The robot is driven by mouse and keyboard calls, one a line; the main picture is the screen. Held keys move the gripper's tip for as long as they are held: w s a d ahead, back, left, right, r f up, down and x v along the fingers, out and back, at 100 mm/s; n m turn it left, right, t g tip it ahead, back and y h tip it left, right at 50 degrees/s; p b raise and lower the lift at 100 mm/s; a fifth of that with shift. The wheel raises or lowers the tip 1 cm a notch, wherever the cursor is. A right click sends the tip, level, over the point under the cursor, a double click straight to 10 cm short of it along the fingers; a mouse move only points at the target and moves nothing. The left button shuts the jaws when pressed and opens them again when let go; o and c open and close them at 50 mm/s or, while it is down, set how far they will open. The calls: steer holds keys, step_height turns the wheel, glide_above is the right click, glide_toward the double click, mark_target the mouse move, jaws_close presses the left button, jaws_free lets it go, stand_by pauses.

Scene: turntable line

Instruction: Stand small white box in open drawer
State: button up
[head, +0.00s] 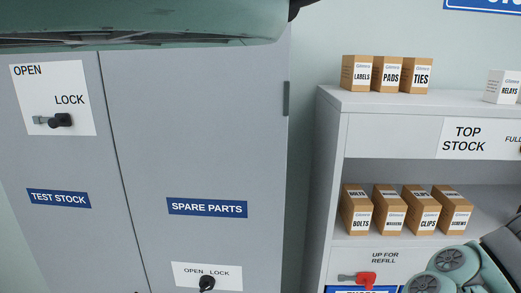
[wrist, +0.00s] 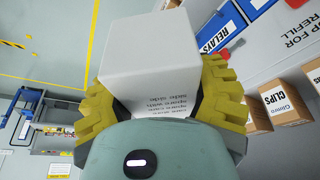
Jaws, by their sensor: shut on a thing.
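A small white box (wrist: 150,60) with small dark print on its near face is in the wrist view. My gripper (wrist: 158,92) is shut on it, with a yellow finger pressed against each side. The box is held in the air and looks tilted in this view. A blue front marked RELAYS (wrist: 214,32) shows just beyond the box, at the upper right. I cannot tell whether it is an open drawer. My gripper and the held box are not in the head view; only part of my arm shows at its lower right.
A white shelf unit (head: 395,103) stands at right, with brown boxes (head: 387,74) and a white RELAYS box (head: 502,87) on top. More brown boxes (head: 390,213) stand on its lower shelf. A red handle (head: 366,279) sits below. A grey cabinet (head: 200,120) is at left.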

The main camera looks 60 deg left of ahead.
steer(key=p+v, duration=0.1)
steer(key=v, duration=0.1)
steer(key=s+p+v, duration=0.1)
steer(key=p+v, duration=0.1)
steer(key=shift+r, duration=0.15)
steer(key=shift+s+r+p, duration=0.15)
steer(key=shift+s+p, duration=0.1)
steer(key=shift+p, duration=0.05)
steer(key=shift+d, duration=0.1)
